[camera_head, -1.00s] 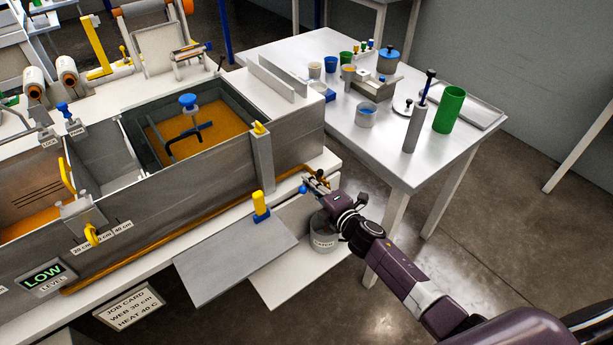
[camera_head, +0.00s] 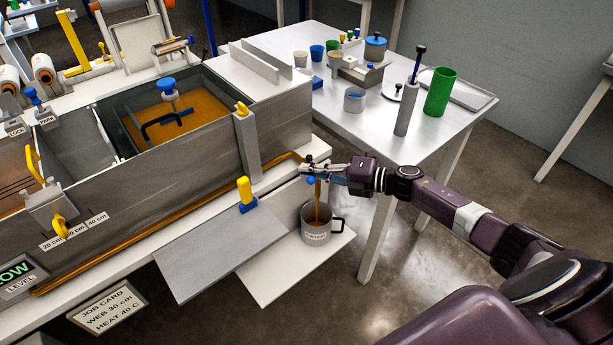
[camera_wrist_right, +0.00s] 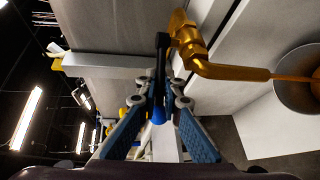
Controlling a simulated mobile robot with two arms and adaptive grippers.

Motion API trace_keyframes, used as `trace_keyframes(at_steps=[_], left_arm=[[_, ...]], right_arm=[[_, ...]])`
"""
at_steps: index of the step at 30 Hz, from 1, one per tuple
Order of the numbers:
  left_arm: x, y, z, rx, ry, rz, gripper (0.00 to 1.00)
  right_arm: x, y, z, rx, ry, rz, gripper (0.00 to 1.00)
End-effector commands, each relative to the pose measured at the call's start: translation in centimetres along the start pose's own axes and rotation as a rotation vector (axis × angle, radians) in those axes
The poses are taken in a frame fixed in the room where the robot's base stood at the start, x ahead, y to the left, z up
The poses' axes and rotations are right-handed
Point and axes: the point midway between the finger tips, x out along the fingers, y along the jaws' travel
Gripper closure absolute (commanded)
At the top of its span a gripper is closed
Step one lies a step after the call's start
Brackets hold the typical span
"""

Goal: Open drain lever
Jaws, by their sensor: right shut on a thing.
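The drain lever (camera_wrist_right: 161,50) is a dark bar with a blue tip, on a brass valve (camera_wrist_right: 190,42) in the right wrist view. My right gripper (camera_head: 314,170) is at the bath's front right corner. In the wrist view its blue-padded fingers (camera_wrist_right: 158,106) are closed around the blue end of the lever. An orange stream (camera_head: 317,203) falls from the drain spout (camera_wrist_right: 228,71) into a grey catch mug (camera_head: 316,233) below. The bath (camera_head: 168,169) holds orange resin (camera_head: 192,112). My left gripper is not in view.
The catch mug stands on a white shelf (camera_head: 284,278) beside a grey plate (camera_head: 217,256) with a yellow-handled block (camera_head: 245,195). A white table (camera_head: 338,108) with cups and a green cylinder (camera_head: 440,92) stands behind my right arm.

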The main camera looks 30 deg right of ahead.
Motion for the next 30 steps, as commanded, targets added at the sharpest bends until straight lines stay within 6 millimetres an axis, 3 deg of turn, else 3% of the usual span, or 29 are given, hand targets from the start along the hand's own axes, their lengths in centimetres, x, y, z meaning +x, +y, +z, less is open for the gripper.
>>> trace_keyframes(at_steps=[14,15,20,30], left_arm=[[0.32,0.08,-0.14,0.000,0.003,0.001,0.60],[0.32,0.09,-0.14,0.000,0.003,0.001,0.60],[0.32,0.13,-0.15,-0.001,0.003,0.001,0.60],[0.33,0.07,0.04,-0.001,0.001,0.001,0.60]], right_arm=[[-0.08,-0.14,-0.06,-0.003,0.016,-0.001,1.00],[-0.07,-0.14,-0.07,-0.003,0.016,-0.001,0.93],[-0.06,-0.10,-0.04,-0.003,0.015,0.000,0.75],[-0.38,-0.08,0.01,-0.003,0.014,0.000,0.75]])
